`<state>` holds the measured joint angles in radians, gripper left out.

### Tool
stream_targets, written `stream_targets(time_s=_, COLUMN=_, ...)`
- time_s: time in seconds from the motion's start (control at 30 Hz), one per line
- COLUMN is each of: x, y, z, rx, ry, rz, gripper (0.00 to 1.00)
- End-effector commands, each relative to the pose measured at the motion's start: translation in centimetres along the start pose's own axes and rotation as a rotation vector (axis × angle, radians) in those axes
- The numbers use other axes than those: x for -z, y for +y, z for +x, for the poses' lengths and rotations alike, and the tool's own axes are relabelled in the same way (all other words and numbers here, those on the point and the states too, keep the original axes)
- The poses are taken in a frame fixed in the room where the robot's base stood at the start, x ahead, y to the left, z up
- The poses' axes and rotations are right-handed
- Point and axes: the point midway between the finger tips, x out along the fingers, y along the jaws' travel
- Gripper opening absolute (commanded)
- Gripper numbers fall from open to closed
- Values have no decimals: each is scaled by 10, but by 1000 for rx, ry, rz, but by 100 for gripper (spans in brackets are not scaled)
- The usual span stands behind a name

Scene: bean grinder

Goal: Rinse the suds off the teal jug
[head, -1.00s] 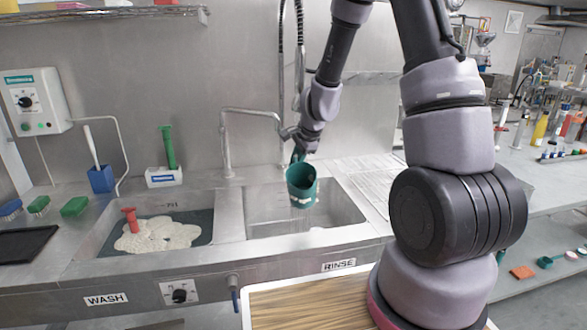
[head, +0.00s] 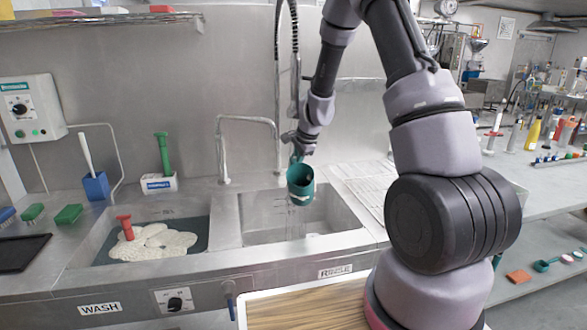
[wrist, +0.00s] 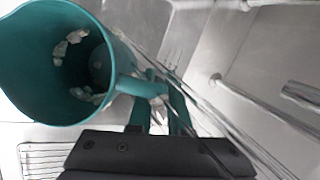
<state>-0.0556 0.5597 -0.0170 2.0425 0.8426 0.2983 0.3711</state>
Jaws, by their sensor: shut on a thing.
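The teal jug (head: 301,186) hangs in my gripper (head: 297,158) above the rinse basin (head: 340,214), a little tilted. White suds patches show on its outside near the bottom. In the wrist view the jug (wrist: 40,60) has its mouth towards the camera, with whitish suds patches inside. My gripper (wrist: 155,118) is shut on its handle. Thin streaks of water run past the handle in the wrist view, and faint streaks show below the jug in the head view. The faucet (head: 222,150) stands left of the jug.
The wash basin (head: 85,250) on the left holds foamy water and a red-handled tool (head: 125,226). A green-handled brush (head: 163,150), a blue holder (head: 96,185) and several brushes stand behind and left. A ribbed drainboard (head: 365,185) lies right of the rinse basin.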

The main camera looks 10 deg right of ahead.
Motion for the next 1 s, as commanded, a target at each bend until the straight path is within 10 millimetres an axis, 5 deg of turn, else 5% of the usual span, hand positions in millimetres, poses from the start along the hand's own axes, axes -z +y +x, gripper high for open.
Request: stream_targets(time_s=1.0, x=9, y=6, z=-4, rx=0, ry=0, rz=0, gripper=0)
